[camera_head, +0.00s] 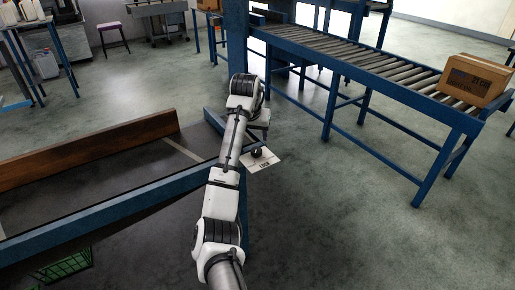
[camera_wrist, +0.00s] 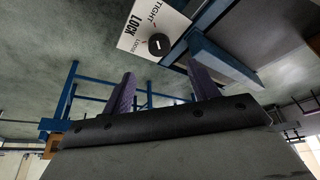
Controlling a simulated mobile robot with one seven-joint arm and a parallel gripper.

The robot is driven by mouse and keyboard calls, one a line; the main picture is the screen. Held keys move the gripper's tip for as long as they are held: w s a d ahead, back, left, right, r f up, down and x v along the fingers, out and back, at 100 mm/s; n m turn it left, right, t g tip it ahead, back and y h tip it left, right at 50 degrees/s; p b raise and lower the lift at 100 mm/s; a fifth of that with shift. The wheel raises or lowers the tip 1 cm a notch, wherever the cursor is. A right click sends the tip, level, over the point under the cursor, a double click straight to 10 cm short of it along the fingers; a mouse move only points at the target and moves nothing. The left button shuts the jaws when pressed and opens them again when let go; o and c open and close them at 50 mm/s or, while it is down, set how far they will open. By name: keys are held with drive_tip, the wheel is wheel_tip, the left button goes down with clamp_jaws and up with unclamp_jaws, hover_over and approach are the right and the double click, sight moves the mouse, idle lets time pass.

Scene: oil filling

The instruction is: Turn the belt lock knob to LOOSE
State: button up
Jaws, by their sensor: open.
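The belt lock knob (camera_wrist: 159,44) is round and black with a short pale mark. It sits on a white plate (camera_wrist: 131,38) lettered TIGHT, LOCK and LOOSE; which word the mark points to I cannot tell. In the head view the dark knob (camera_head: 257,152) and its plate (camera_head: 266,166) stand out at the belt table's end corner, just below my wrist. My gripper (camera_wrist: 160,69) is open and empty. Its two purple-grey fingers are spread, with the knob beyond their tips and apart from them. In the head view the fingers are not clear.
A blue-framed belt table (camera_head: 100,214) with a brown side board (camera_head: 90,150) lies at left. A roller conveyor (camera_head: 350,60) with a cardboard box (camera_head: 472,80) stands at right. A green crate (camera_head: 63,265) is at lower left. The floor between table and conveyor is clear.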

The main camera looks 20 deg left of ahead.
sight(256, 150)
drive_tip(key=p+x, duration=0.1)
drive_tip(key=x, duration=0.8)
drive_tip(key=shift+w+d+f, duration=0.1)
drive_tip(key=shift+w+f, duration=0.05)
drive_tip(key=shift+f, duration=0.25)
drive_tip(key=c, duration=1)
